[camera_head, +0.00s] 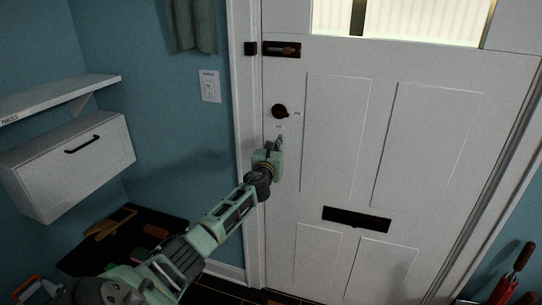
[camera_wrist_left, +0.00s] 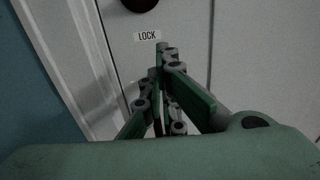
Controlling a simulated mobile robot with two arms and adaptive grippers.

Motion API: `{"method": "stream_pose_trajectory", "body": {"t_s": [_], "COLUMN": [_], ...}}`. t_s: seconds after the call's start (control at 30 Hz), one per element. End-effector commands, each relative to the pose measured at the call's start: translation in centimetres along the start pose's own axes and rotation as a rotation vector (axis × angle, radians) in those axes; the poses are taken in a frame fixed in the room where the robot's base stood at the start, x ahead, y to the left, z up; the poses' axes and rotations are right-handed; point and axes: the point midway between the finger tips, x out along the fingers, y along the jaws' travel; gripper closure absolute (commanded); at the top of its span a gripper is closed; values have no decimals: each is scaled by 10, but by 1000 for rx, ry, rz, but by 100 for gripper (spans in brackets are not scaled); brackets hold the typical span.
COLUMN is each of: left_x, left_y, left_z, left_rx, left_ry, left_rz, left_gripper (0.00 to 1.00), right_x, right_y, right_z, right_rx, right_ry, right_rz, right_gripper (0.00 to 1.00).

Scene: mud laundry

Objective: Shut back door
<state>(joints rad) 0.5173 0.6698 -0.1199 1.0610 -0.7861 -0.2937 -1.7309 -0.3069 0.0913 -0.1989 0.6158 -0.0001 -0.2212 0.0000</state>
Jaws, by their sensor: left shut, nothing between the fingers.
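The white panelled back door (camera_head: 345,135) fills the right half of the head view and stands in its frame, looking closed or nearly so. A dark round knob (camera_head: 280,111) is near its left edge; it also shows at the top of the left wrist view (camera_wrist_left: 140,4). A slide bolt (camera_head: 285,50) sits higher up. My left gripper (camera_head: 279,141) is shut and empty, just below the knob and close to the door face. In the left wrist view its fingers (camera_wrist_left: 162,60) point at the door below a "LOCK" label (camera_wrist_left: 147,36). Contact cannot be told. My right gripper is not in view.
A dark mail slot (camera_head: 357,219) is in the door's lower half. A white shelf (camera_head: 60,97) and a white cabinet (camera_head: 75,160) are on the blue wall at left. Red-handled items (camera_head: 505,285) stand at lower right.

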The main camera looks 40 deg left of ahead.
Motion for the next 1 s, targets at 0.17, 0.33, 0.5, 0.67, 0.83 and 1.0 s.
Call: {"method": "stream_pose_trajectory", "body": {"t_s": [0.17,0.33,0.5,0.67,0.83,1.0], "left_x": [-27,-50,-64,-68,-69,-76], "left_y": [1,2,4,4,4,3], "left_z": [0,-2,-2,-2,-3,-50], "left_rx": [3,2,0,-1,-3,-104], "left_ry": [0,1,1,1,4,82], "left_rz": [-4,-4,-3,-3,-2,5], "left_gripper": [100,100,100,100,100,100], "right_x": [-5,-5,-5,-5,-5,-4], "right_y": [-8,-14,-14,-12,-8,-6], "right_z": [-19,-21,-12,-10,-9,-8], "right_rx": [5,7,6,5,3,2], "right_ry": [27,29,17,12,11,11], "right_rz": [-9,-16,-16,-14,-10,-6], "right_gripper": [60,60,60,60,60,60]}}
